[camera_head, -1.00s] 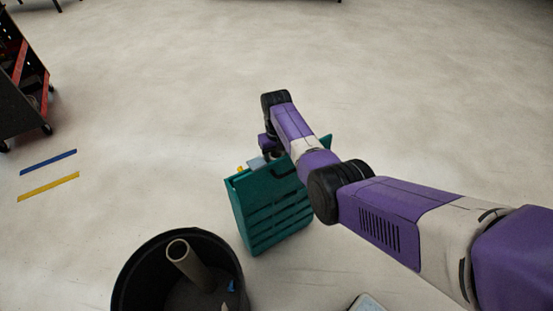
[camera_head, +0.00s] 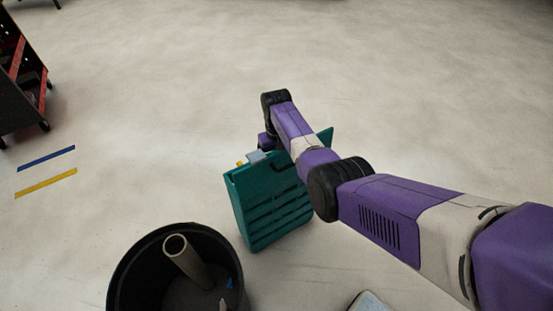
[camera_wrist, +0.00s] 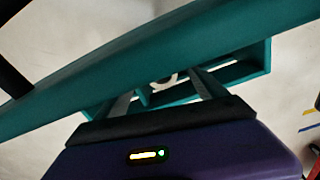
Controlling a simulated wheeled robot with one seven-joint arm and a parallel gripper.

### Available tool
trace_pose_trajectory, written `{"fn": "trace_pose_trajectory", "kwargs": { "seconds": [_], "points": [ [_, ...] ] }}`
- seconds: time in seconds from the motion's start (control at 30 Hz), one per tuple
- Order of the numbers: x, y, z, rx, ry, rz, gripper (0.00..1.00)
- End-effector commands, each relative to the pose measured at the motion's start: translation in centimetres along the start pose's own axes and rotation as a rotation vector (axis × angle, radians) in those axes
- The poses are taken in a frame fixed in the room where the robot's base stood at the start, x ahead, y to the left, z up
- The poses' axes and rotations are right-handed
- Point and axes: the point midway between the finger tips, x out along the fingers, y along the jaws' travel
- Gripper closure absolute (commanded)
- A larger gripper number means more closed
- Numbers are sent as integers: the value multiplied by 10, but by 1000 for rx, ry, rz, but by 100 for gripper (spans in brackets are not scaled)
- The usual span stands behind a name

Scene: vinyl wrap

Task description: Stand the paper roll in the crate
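The teal crate (camera_head: 275,205) stands on the floor at the middle of the head view, with slatted sides. Its teal rim (camera_wrist: 130,62) crosses the wrist view close to the camera. My gripper (camera_wrist: 165,88) reaches over the crate; its two grey fingers stand apart and the rim hides their tips. A pale ring (camera_wrist: 163,82), perhaps the end of the paper roll, shows between and beyond the fingers, partly hidden by the rim. I cannot tell whether it is upright. In the head view, the crate and my arm hide the fingers.
A black bin (camera_head: 125,265) with a cardboard tube (camera_head: 187,260) leaning in it stands front left of the crate. Grey-blue (camera_head: 256,157) and yellow (camera_head: 240,164) bits show at the crate's top. A dark cart (camera_head: 20,90) stands far left. The floor behind is clear.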

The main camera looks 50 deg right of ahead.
Motion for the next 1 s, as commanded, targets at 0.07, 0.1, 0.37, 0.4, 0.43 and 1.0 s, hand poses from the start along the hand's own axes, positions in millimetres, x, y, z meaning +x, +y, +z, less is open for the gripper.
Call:
{"fn": "trace_pose_trajectory", "kwargs": {
  "seconds": [0.07,0.1,0.37,0.4,0.43,1.0],
  "points": [
    [0,0,0,0,-1,0,19],
    [1,0,1,0,-2,0,19],
    [-21,0,0,0,2,0,19],
    [-28,0,0,0,1,0,19],
    [-34,0,0,0,2,0,19],
    [-78,0,0,0,-1,0,19]
  ]
}}
